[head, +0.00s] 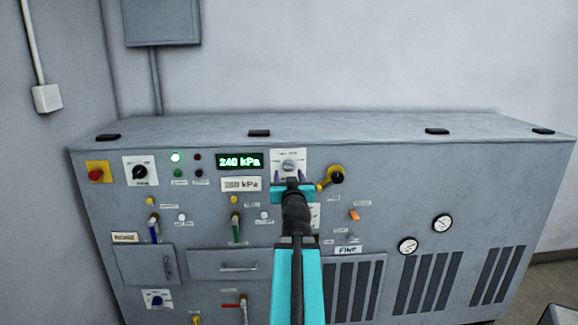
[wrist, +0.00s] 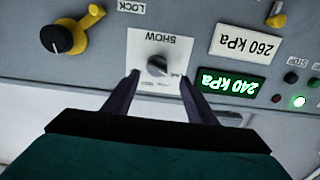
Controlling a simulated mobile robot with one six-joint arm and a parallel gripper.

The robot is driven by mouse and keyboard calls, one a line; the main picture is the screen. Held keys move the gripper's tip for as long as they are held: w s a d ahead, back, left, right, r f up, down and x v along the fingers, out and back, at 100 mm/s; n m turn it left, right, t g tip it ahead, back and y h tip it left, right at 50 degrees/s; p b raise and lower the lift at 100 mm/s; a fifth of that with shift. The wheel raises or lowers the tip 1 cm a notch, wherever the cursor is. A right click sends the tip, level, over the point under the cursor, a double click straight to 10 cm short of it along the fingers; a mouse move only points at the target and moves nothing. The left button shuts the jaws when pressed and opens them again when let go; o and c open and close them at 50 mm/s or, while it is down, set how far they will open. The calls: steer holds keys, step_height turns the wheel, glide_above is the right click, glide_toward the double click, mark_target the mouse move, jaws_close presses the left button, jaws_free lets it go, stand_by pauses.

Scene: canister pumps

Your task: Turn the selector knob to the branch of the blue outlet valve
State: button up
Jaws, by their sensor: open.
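A grey knob (head: 288,166) sits on a white plate in the upper middle of the panel; it also shows in the wrist view (wrist: 157,66), where the plate reads "SHOW" upside down. My gripper (head: 289,178) is open, its two dark fingers either side of this knob in the wrist view (wrist: 160,78); I cannot tell whether they touch it. A black knob (head: 140,172) on a white plate is at the upper left, and a blue knob (head: 157,300) on a white plate is at the lower left. A blue-handled lever (head: 154,231) is on the left; its label is unreadable.
A green-handled lever (head: 236,231) and a red-handled valve (head: 231,305) are left of my arm. A yellow-and-black rotary handle (head: 335,176) stands close right of the gripper. The green display (head: 240,162) reads 240 kPa; a plate below it (head: 241,184) reads 260 kPa.

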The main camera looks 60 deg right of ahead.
mark_target(289, 169)
steer(key=p, duration=0.4)
steer(key=shift+d, duration=0.3)
steer(key=shift+w+d, duration=0.1)
steer(key=shift+d, duration=0.1)
steer(key=shift+p+x, duration=0.3)
steer(key=shift+x, duration=2.2)
steer(key=shift+f, duration=0.1)
steer(key=shift+c, duration=0.6)
steer(key=c, duration=0.9)
